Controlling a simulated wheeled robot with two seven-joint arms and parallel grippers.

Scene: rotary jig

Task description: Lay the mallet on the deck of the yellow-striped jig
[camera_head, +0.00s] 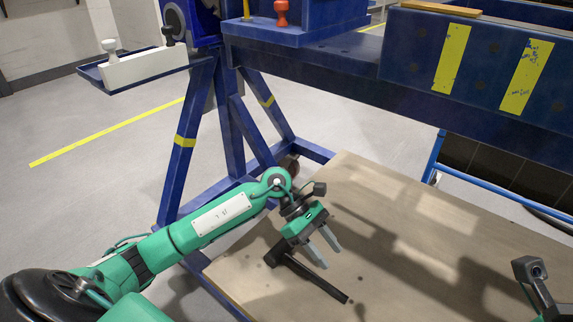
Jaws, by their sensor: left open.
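The mallet (318,278) is black and lies on the wooden tabletop (400,230), its head at the left and its handle pointing down and to the right. My left gripper (330,248) is open and empty, just above and beside the mallet. Its two grey fingers point down to the right, and I cannot tell whether they touch the mallet. The blue jig (410,60) with two worn yellow stripes stands at the upper right, beyond the table. Part of my right arm shows at the lower right edge, but its fingers are not seen.
A wooden strip (440,8) lies on top of the jig. A red knob (281,12) stands on a blue block left of it. A blue tray (90,72) with a white block is at the upper left. Blue legs stand beyond the table. Most of the tabletop is clear.

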